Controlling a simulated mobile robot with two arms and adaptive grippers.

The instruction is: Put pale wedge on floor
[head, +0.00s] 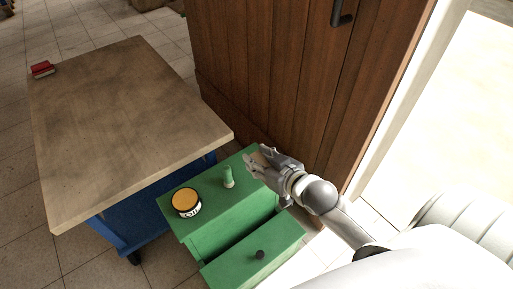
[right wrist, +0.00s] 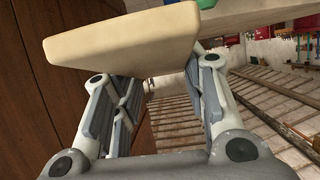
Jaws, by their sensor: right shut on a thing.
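My right gripper (head: 260,168) is over the right side of the green cabinet in the head view. It is shut on a pale wedge (right wrist: 125,42), a cream block with a slanted end. In the right wrist view the wedge lies across the fingertips (right wrist: 150,85). In the head view the gripper mostly hides the wedge, and only a small pale part (head: 259,158) shows. The tiled floor (head: 25,190) is visible left of the wooden-topped table. My left gripper is not in view.
The green cabinet (head: 212,222) carries a yellow-lidded tin (head: 186,201) and a small green bottle-like object (head: 228,177). Its drawer (head: 262,250) is pulled out. A table (head: 130,120) stands at left with a red item (head: 42,69). A brown wooden door (head: 270,80) stands behind.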

